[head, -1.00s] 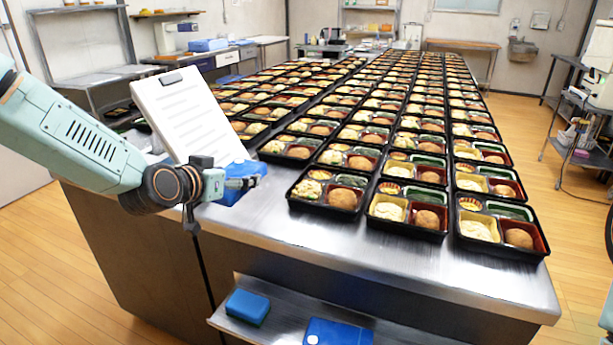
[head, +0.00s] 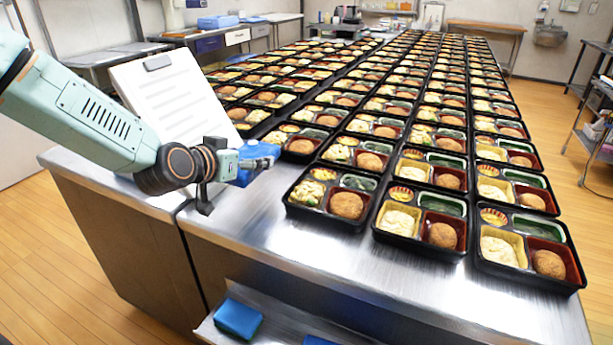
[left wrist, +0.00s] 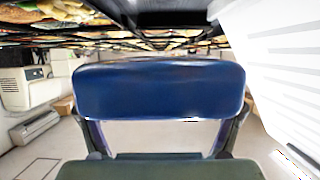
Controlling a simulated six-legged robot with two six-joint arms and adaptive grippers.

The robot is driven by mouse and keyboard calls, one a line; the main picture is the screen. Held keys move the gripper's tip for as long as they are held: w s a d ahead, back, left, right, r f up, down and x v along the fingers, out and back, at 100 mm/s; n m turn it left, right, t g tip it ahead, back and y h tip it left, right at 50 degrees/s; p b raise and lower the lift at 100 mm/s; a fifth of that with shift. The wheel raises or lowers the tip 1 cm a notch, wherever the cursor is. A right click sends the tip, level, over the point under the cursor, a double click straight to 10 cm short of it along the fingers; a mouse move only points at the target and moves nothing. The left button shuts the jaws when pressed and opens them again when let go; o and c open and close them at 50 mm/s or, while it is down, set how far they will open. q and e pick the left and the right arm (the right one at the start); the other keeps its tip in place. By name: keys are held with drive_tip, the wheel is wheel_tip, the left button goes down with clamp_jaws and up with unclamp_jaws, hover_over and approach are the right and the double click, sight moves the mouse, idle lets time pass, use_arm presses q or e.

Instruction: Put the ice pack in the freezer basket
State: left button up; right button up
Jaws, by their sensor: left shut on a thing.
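My left gripper (head: 258,158) is at the near left part of the steel table, just right of the clipboard. It is shut on a blue ice pack (head: 243,177), which shows mostly behind and below the fingers in the head view. In the left wrist view the ice pack (left wrist: 160,90) is a rounded dark blue slab between the two fingers. I cannot tell whether it touches the table. No freezer basket can be made out in these frames. My right gripper is not in view.
Rows of filled bento trays (head: 322,215) cover most of the steel table (head: 270,235). A white clipboard (head: 180,100) leans upright beside my left gripper. A blue block (head: 238,318) lies on a low shelf (head: 275,330) in front. The table's front left strip is clear.

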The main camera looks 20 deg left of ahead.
sight(254, 205)
use_arm(q)
drive_tip(key=shift+d, duration=0.2)
drive_tip(key=shift+s+d+f+b, duration=0.2)
drive_tip(key=shift+s+f+b, duration=0.15)
drive_tip(key=shift+f, duration=0.3)
drive_tip(key=shift+s+d+f+b, duration=0.2)
drive_tip(key=shift+f+b, duration=0.25)
drive_tip(key=shift+f, duration=0.15)
drive_tip(key=f, duration=0.2)
drive_tip(key=a+f+b, duration=0.1)
drive_tip(key=shift+w+f, duration=0.3)
drive_tip(key=shift+w, duration=0.1)
drive_tip(key=shift+f, duration=0.25)
drive_tip(key=shift+s+d+f+b, duration=0.2)
drive_tip(key=shift+f+b, duration=0.1)
drive_tip(key=shift+f, duration=0.1)
drive_tip(key=shift+s+d+f+b, duration=0.15)
drive_tip(key=shift+f+b, duration=0.15)
drive_tip(key=shift+f, duration=0.1)
drive_tip(key=shift+s+f, duration=0.1)
drive_tip(key=shift+f, duration=0.25)
drive_tip(key=shift+w+a+f, duration=0.2)
drive_tip(key=shift+w+f, duration=0.1)
drive_tip(key=shift+w, duration=0.1)
drive_tip(key=o, duration=1)
drive_tip(key=shift+f, duration=0.1)
drive_tip(key=shift+o, duration=0.6)
drive_tip(key=shift+s, duration=0.1)
drive_tip(key=shift+s+d+r, duration=0.2)
drive_tip(key=shift+r, duration=0.1)
